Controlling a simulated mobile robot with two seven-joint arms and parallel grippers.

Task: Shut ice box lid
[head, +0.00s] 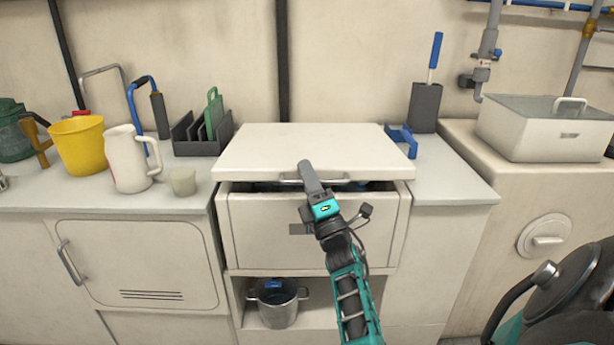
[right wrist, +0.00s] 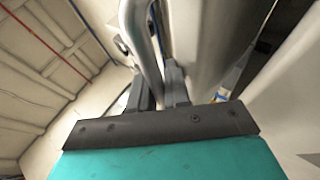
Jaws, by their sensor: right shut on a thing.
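The ice box lid (head: 300,145) is a white slab in the counter, in the middle of the head view. Its front edge stands a little above the ice box (head: 260,225), and a dark gap with something blue inside shows below it. A metal bar handle (head: 352,182) runs along the lid's front edge. My right gripper (head: 311,180) is shut on this handle near its middle. In the right wrist view the handle (right wrist: 140,35) runs up from between the fingers (right wrist: 162,92). My left gripper is not in view.
On the left counter stand a white jug (head: 128,160), a small cup (head: 183,181), a yellow bucket (head: 80,145) and a dark rack (head: 200,137). A blue bracket (head: 402,140) lies right of the lid. A metal pot (head: 277,308) sits in the open shelf below.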

